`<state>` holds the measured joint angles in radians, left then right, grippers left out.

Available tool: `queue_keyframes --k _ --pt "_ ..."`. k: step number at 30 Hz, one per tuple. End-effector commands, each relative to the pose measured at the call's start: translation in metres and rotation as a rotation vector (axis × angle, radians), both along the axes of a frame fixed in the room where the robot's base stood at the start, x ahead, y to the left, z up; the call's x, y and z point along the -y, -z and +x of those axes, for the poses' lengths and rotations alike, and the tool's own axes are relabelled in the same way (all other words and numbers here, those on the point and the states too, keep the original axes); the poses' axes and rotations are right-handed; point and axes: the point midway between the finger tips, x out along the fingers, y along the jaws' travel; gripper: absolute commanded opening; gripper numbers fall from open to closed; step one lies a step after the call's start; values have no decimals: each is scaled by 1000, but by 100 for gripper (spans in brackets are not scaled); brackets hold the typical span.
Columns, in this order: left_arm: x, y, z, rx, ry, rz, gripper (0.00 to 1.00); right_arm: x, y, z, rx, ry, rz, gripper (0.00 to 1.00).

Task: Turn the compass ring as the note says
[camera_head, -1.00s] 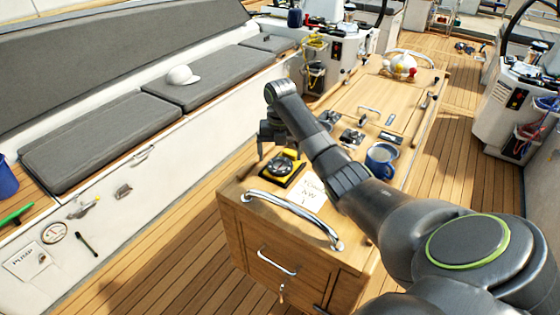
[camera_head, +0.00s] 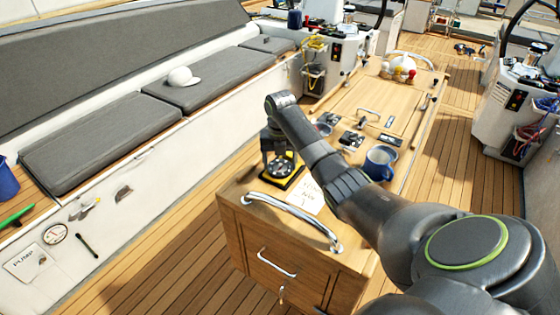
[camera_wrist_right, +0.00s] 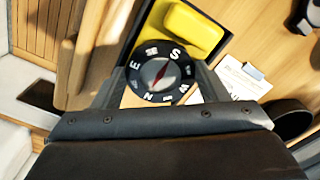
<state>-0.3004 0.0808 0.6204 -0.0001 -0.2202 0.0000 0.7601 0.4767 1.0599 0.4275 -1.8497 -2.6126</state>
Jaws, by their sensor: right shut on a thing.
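The compass (camera_head: 281,169) with its black ring and yellow body lies on a dark base at the near left corner of the wooden cockpit table. In the right wrist view its black ring (camera_wrist_right: 152,74) shows white letters and a red needle, with the yellow body (camera_wrist_right: 193,28) beyond it. My right gripper (camera_head: 279,156) is over the compass, shut on the ring, with a finger at each side of it. The note (camera_head: 308,196), white paper with handwriting, lies to the right of the compass; its writing is too small to read surely. My left gripper is not in view.
A metal grab rail (camera_head: 290,215) runs along the table's near edge. A blue mug (camera_head: 380,162) stands to the right of my forearm. Winch-like fittings and a table handle lie farther back. The grey bench cushions (camera_head: 90,142) are at the left.

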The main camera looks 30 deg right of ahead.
Motion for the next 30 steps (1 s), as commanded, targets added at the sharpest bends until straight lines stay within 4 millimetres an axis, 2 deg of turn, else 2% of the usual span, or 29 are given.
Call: queue_keyframes --k 11,21,30 --pt "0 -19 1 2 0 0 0 1 -4 0 -1 132 0 45" --pt "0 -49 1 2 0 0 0 1 -5 -1 -1 413 -1 45" --pt "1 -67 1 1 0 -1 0 2 -3 -2 0 635 0 45"
